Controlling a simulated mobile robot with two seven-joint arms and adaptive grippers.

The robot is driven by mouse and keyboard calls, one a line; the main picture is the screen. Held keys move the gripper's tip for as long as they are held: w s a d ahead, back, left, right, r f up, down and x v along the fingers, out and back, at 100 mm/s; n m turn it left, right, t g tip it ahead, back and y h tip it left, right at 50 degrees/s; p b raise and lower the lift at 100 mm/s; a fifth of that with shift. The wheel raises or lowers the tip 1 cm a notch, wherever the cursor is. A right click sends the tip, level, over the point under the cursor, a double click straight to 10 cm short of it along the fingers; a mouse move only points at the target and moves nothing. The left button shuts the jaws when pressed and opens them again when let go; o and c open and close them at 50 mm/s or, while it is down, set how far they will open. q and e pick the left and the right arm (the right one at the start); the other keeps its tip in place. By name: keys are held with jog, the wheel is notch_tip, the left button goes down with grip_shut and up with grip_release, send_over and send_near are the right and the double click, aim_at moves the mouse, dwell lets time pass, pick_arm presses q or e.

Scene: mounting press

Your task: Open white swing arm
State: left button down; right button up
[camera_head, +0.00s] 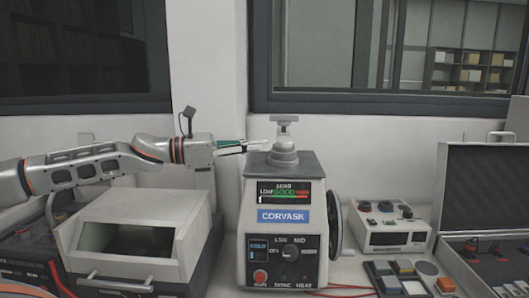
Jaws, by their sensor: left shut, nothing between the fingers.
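The mounting press (285,188), marked CORVASK, stands upright in the middle of the bench. On its grey top sits a round grey collar, with a small white swing arm (284,119) lying across above it. My left gripper (266,143) comes in from the left at about the height of the collar, just left of it and slightly below the swing arm. Its fingers are together and hold nothing. Whether the fingertips touch the press or the swing arm cannot be told. My right gripper is out of view.
A handwheel (335,225) is on the press's right side. A beige box with a dark window (135,240) stands left under my left arm. A small control box (388,226), coloured blocks (402,268) and an open case (483,195) are at the right. A wall and windows are behind.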

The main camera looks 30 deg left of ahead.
pick_arm(q)
jog(key=shift+w+d+f+b, duration=0.25)
jog(key=shift+w+b, duration=0.05)
jog(key=shift+w, duration=0.05)
jog(key=shift+w+d+r, duration=0.15)
jog(key=shift+w+d, duration=0.05)
jog(key=shift+d, duration=0.1)
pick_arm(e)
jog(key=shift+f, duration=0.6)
pick_arm(q)
jog(key=shift+r, duration=0.1)
jog(key=shift+d, duration=0.2)
jog(key=shift+w+d+n+t+y, duration=0.1)
jog(key=shift+d+n+t+y, duration=0.2)
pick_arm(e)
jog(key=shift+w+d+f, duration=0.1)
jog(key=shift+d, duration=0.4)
